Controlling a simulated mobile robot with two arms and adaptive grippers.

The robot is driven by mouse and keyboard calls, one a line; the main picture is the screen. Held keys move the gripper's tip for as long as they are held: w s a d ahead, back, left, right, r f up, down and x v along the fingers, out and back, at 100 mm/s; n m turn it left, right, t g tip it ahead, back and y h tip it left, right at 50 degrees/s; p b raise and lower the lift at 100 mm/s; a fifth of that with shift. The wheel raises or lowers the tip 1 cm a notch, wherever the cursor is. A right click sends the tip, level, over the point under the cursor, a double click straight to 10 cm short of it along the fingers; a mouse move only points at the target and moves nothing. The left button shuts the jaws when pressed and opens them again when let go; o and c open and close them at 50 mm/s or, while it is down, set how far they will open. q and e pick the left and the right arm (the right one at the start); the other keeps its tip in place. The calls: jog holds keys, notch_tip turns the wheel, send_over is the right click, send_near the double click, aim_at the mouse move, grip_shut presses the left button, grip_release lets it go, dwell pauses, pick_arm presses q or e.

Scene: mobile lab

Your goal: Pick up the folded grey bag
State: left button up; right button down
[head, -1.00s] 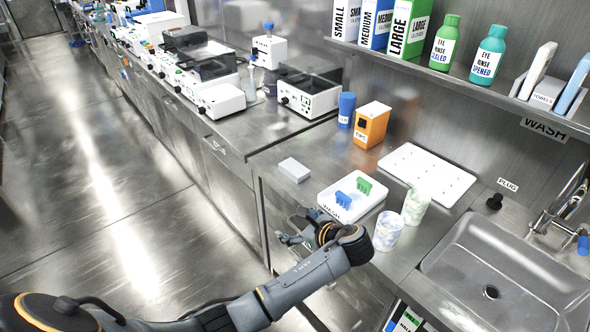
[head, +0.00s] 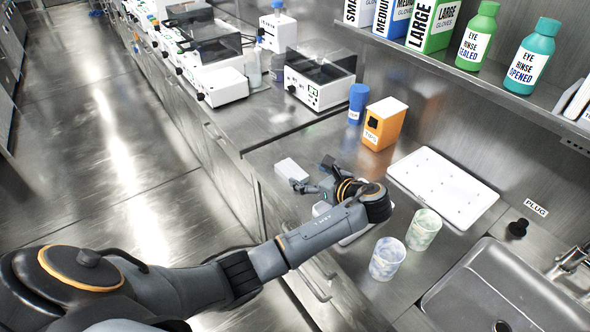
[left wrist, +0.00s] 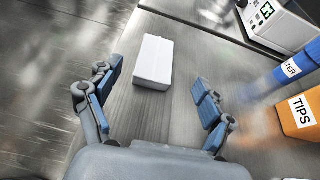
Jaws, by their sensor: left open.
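The folded grey bag appears as a pale, box-like block (head: 291,170) lying flat on the steel counter near its front edge. It also shows in the left wrist view (left wrist: 153,62), ahead of and between the fingers. My left gripper (head: 312,175) is open and empty, just right of the bag in the head view. In the left wrist view its two blue-padded fingers (left wrist: 156,85) are spread wide, with the bag beyond the tips and apart from them. My right gripper is not in view.
An orange tips box (head: 384,124) and a blue filter bottle (head: 357,103) stand behind the gripper. My arm mostly hides a white tray (head: 356,236). Two patterned cups (head: 422,230) stand to its right. A white perforated board (head: 443,188) lies near the wall.

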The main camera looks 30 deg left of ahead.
aim_at(287, 165)
pick_arm(q)
jog(key=x, duration=0.4)
jog(key=shift+a+f, duration=0.1)
jog(key=shift+a, duration=0.3)
jog(key=shift+w+a+f, duration=0.1)
jog(key=shift+a+f, duration=0.05)
jog(key=shift+a, duration=0.05)
jog(key=shift+w+a+f, duration=0.1)
jog(key=shift+a, duration=0.1)
jog(key=x, duration=0.4)
jog(key=shift+a, duration=0.25)
jog(key=shift+w+a+f, duration=0.1)
jog(key=shift+w+a, duration=0.05)
jog(key=shift+a, duration=0.1)
jog(key=shift+c, duration=0.6)
jog(key=c, duration=1)
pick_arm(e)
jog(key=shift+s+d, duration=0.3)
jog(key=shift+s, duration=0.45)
